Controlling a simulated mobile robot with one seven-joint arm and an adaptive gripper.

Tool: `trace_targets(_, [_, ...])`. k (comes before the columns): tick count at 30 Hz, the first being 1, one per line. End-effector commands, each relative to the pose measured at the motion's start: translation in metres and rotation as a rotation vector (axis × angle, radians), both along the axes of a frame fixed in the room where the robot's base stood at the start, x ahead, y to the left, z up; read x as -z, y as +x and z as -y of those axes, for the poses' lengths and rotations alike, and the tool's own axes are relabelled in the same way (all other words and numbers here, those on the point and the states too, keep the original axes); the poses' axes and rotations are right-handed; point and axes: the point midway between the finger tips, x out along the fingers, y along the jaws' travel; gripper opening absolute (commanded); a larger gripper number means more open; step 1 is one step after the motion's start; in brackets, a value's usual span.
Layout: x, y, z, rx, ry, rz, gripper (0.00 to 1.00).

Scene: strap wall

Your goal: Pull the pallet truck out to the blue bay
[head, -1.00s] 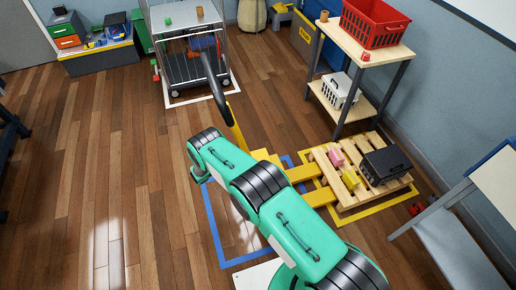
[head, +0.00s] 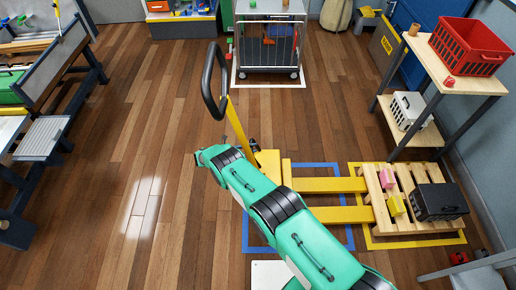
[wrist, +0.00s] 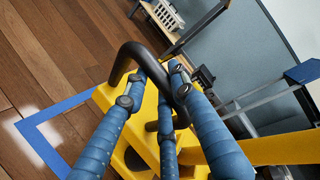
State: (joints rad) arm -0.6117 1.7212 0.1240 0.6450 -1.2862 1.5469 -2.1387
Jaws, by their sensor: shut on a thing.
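The yellow pallet truck (head: 268,163) stands with its body at the upper left of the blue-outlined bay (head: 246,235). Its forks (head: 325,186) cross the bay to the left edge of the wooden pallet (head: 378,226); how far they reach under it is hidden. Its black loop handle (head: 207,85) stands up on a yellow shaft. In the wrist view my gripper (wrist: 165,85) is shut on the black handle bar (wrist: 128,58), with blue fingers around it. In the head view my green arm hides part of the bay and truck.
A wire cart (head: 268,45) is at the back. Floor to the left is clear up to a workbench (head: 60,90).

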Motion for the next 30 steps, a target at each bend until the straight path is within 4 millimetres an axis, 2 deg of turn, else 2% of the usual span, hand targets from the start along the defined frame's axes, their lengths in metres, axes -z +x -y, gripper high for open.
trace_targets(18, [0.003,-0.002,-0.053,-0.002,0.001,-0.002,0.0])
trace_targets(30, [0.002,-0.001,-0.072,-0.002,0.001,-0.002,0.0])
